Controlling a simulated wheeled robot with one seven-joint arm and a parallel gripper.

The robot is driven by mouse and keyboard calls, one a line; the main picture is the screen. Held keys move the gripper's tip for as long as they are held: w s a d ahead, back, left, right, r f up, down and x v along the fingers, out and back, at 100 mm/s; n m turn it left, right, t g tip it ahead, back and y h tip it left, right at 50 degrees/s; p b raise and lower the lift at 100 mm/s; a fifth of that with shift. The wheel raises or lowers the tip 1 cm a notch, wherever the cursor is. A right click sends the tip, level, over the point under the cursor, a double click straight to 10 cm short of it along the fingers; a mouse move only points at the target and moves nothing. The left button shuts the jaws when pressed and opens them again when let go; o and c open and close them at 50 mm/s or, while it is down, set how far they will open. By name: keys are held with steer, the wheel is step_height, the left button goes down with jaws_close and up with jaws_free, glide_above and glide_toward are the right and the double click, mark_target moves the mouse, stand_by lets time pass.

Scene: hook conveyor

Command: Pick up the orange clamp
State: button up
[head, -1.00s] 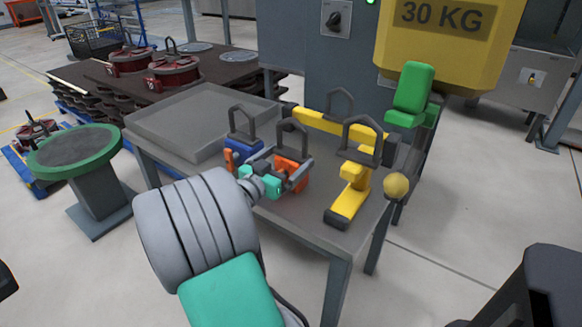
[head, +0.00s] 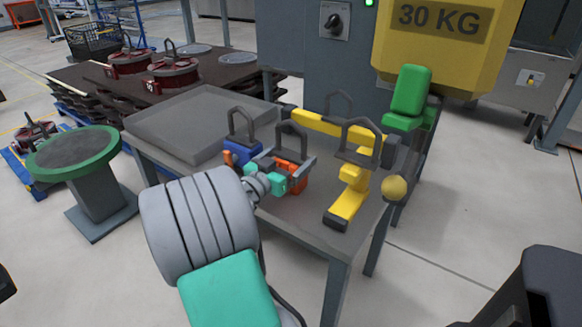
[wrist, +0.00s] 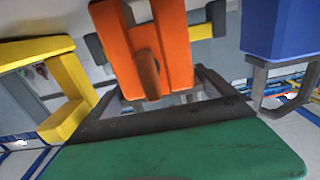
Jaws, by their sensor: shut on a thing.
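The orange clamp (head: 298,178) is on the grey table among other clamps, with a dark handle loop (head: 291,131) standing above it. My gripper (head: 287,172) is at the clamp, its jaws shut on it. In the wrist view the orange clamp (wrist: 158,50) fills the upper middle, directly in front of my gripper (wrist: 160,112). The head view partly hides the clamp behind my gripper. I cannot tell whether the clamp touches the table.
A blue clamp (head: 243,153) stands close on the left. A yellow clamp (head: 350,198) stands to the right, and another yellow bar (head: 325,124) lies behind. A grey tray (head: 195,122) covers the table's left part. A yellow 30 KG block (head: 440,50) hangs at the back right.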

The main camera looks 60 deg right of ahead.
steer(key=c, duration=0.5)
steer(key=shift+r, duration=0.15)
steer(key=shift+c, duration=0.3)
